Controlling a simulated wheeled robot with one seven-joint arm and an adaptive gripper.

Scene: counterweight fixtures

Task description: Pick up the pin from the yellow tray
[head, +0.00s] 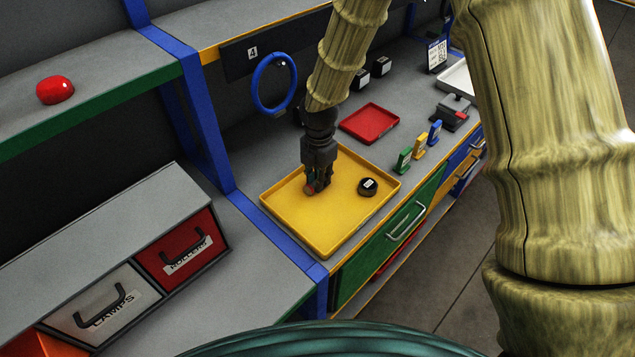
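The yellow tray (335,245) lies on the grey workbench in the middle of the head view. My gripper (318,187) points down into the left-centre part of the tray, with its fingertips low near the tray floor.
A red tray (369,123) lies behind the yellow one. Green, yellow and blue clips (420,146) stand to the right. A blue ring (274,83) hangs at the back. A blue post (208,125) and labelled drawers (180,250) are at left. The tray's front is clear.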

